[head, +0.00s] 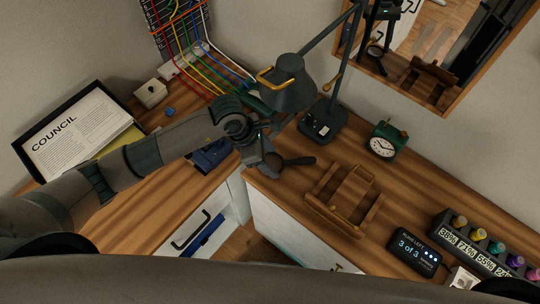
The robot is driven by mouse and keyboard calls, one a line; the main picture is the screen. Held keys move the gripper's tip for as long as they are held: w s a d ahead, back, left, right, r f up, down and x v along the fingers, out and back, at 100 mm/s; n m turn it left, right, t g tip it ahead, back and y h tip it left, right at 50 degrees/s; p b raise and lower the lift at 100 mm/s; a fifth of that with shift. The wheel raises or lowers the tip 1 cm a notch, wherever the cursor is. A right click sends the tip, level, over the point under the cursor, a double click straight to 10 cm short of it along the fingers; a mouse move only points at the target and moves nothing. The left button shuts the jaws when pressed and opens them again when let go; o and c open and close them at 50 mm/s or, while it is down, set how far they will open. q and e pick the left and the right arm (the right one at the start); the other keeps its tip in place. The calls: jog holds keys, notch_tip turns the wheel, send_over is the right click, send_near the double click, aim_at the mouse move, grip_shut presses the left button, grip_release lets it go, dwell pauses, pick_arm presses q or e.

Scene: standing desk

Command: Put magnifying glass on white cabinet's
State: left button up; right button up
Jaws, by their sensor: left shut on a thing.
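My left gripper (268,157) is shut on a dark magnifying glass (300,160), just above the desk's inner edge near the lamp base. The dark handle points right; the lens is partly hidden by the gripper. A white cabinet (290,232) stands under the right part of the desk. Another white cabinet front (212,207) with a black handle stands under the left part, with something blue by the handle. My right gripper is not in view.
A desk lamp (290,92) stands behind the gripper, with a green clock (384,146) to its right. A wooden organizer (345,200) sits right of the gripper. A digital display (414,252) and a rack of bottles (470,244) are farther right. A mirror (478,90) hangs behind.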

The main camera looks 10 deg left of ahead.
pick_arm(q)
jog(key=shift+f, duration=0.3)
jog(key=shift+f, duration=0.1)
jog(key=o, duration=1.1)
jog(key=shift+a+r, duration=0.1)
jog(key=shift+r, duration=0.1)
